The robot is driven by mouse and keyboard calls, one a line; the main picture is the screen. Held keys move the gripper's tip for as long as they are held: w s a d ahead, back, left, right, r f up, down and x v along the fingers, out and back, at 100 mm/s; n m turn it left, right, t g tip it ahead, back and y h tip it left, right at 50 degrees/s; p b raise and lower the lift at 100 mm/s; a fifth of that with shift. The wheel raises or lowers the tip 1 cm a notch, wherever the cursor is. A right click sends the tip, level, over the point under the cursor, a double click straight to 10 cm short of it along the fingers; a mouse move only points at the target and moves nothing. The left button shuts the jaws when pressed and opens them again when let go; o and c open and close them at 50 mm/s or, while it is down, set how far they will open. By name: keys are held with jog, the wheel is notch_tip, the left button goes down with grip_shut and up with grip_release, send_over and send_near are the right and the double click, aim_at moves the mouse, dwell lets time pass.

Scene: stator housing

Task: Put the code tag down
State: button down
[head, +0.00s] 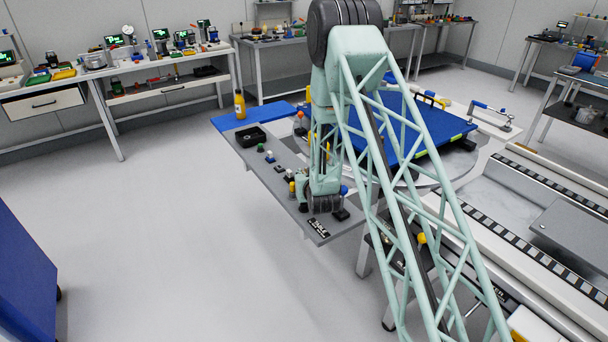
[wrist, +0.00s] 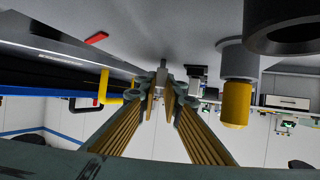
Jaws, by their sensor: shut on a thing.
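My gripper (wrist: 162,88) reaches forward in the wrist view, its ribbed fingers closed together at the tips. A small grey piece (wrist: 162,76) shows at the fingertips, most of it hidden; I take it to be the code tag, but its face is not visible. In the head view my arm comes down over the front end of the narrow grey bench (head: 283,187), and my fingers cannot be made out there. A small black-and-white patterned plate (head: 318,227) lies at the bench's front corner, just below my wrist.
The wrist view is upside down. A blue panel (head: 425,125) lies behind.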

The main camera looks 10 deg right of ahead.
jog(key=c, duration=2.8)
grip_release()
jog(key=shift+r+p, duration=0.2)
jog(key=shift+p, duration=0.1)
jog(key=p+v, duration=0.1)
jog(key=v, duration=1.1)
jog(key=shift+f, duration=0.15)
jog(key=s+a+r+g, duration=0.1)
jog(key=s+r+g, duration=0.3)
jog(key=r, duration=1.2)
jog(key=s+f+v, duration=0.1)
jog(key=v, duration=1.7)
jog(key=s+r+g, duration=0.1)
jog(key=s+r, duration=0.2)
jog(key=s, duration=1)
jog(key=s+r+g, duration=0.2)
jog(key=s+r, duration=0.2)
jog(key=s, duration=1)
jog(key=s+r+g+y, duration=0.1)
jog(key=s+r, duration=0.3)
jog(key=s, duration=1)
jog(key=shift+s+a+n+g, duration=0.2)
jog(key=shift+a+n+g, duration=0.2)
jog(key=shift+g, duration=0.3)
